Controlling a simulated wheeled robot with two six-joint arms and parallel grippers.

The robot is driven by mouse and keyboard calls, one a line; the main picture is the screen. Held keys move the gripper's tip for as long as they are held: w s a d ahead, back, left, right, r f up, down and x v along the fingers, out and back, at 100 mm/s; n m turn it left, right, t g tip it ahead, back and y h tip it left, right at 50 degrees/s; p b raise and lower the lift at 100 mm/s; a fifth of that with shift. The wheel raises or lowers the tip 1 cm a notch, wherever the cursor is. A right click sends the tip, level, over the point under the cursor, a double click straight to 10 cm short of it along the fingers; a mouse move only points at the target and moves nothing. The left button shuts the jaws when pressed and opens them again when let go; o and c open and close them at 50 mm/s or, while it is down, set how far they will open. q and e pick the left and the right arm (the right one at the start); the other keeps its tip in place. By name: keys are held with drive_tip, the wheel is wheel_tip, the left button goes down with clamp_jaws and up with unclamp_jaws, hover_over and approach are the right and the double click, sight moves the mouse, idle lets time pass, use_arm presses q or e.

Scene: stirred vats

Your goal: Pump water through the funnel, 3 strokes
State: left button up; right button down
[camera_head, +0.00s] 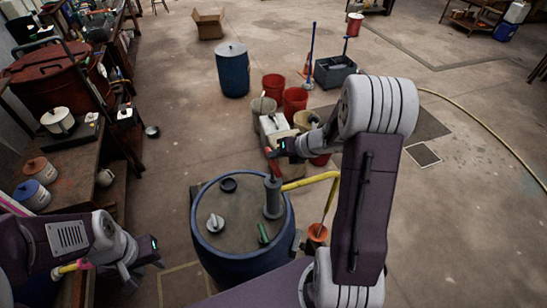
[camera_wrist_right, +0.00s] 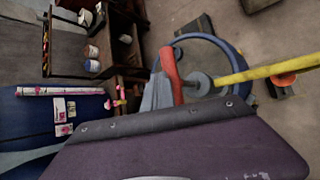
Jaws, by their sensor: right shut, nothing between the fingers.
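The blue vat (camera_head: 205,250) stands at lower middle in the head view, with a grey lid. A grey pump cylinder (camera_head: 272,198) rises from the lid, with a red handle (camera_head: 269,156) above it. The red handle also shows in the right wrist view (camera_wrist_right: 172,72). A yellow spout (camera_head: 318,179) runs right from the pump and bends down toward an orange funnel (camera_head: 317,232). My right gripper (camera_head: 279,147) is shut and empty beside the red handle; contact is unclear. My left gripper (camera_head: 152,266) is left of the vat, its jaw opening unclear.
Red buckets (camera_head: 295,99) and pale containers stand behind the vat. A dark blue drum (camera_head: 233,72) stands farther back. A wooden bench (camera_head: 75,170) with jars lines the left side. A yellow hose (camera_head: 490,125) lies on the floor at right. Floor between bench and drum is mostly clear.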

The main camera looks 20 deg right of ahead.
sight(276, 167)
drive_tip(key=shift+s+f+b, duration=0.1)
drive_tip(key=shift+f+b, duration=3)
drive_tip(key=shift+f, duration=0.05)
idle(2.3)
drive_tip(key=shift+d+r+p, duration=0.1)
drive_tip(key=shift+r+p, duration=3.1)
drive_tip(key=shift+r, duration=0.4)
wheel_tip(276, 167, up, 6)
drive_tip(key=p, duration=0.5)
